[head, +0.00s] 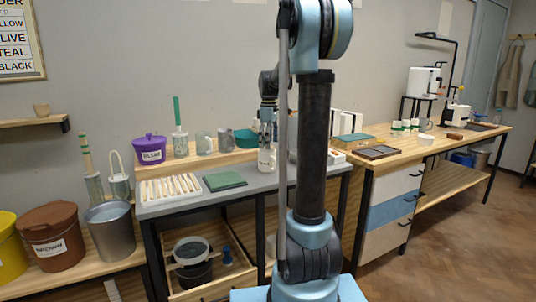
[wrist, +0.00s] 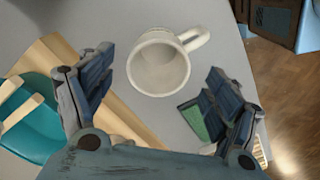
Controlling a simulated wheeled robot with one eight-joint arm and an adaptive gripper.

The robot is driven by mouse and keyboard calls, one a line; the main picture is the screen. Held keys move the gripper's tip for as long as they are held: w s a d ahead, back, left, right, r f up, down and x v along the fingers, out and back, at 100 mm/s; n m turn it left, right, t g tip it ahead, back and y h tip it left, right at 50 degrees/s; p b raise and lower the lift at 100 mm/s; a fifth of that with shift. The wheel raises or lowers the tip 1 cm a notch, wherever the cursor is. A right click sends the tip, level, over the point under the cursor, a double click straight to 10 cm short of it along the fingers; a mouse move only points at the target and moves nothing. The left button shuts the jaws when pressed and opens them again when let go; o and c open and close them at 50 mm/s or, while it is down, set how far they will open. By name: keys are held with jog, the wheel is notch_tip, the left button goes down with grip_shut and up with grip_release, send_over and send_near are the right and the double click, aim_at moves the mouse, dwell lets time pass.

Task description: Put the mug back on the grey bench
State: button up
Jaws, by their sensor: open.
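A white mug (head: 266,161) stands on the grey bench (head: 290,177), near the back shelf and partly hidden behind my arm in the head view. In the wrist view the mug (wrist: 158,67) shows from above, open and empty, with its handle to the upper right. The grey bench (wrist: 235,65) lies around it. My gripper (head: 266,136) is just above the mug in the head view. In the wrist view my gripper (wrist: 158,70) has its fingers spread, one on each side of the mug, with gaps to it. It holds nothing.
A teal bowl (wrist: 38,120) sits on the wooden back shelf, close to one finger. A dark green pad (head: 224,181) and a rack of pale sticks (head: 170,188) lie on the bench to the left. A purple bucket (head: 150,150) stands behind them.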

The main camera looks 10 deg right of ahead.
notch_tip(320, 180, up, 5)
jog(key=s+f+m+t, duration=0.1)
jog(key=s+f+m, duration=0.2)
jog(key=s, duration=0.8)
jog(key=s+f+m, duration=0.3)
jog(key=s+f, duration=0.1)
jog(key=s, duration=0.6)
jog(key=s+f+m+t, duration=0.1)
jog(key=s+f+m, duration=0.5)
jog(key=s+f, duration=0.9)
jog(key=shift+s+d+f, duration=0.15)
jog(key=shift+s+f, duration=0.15)
jog(key=shift+s, duration=0.35)
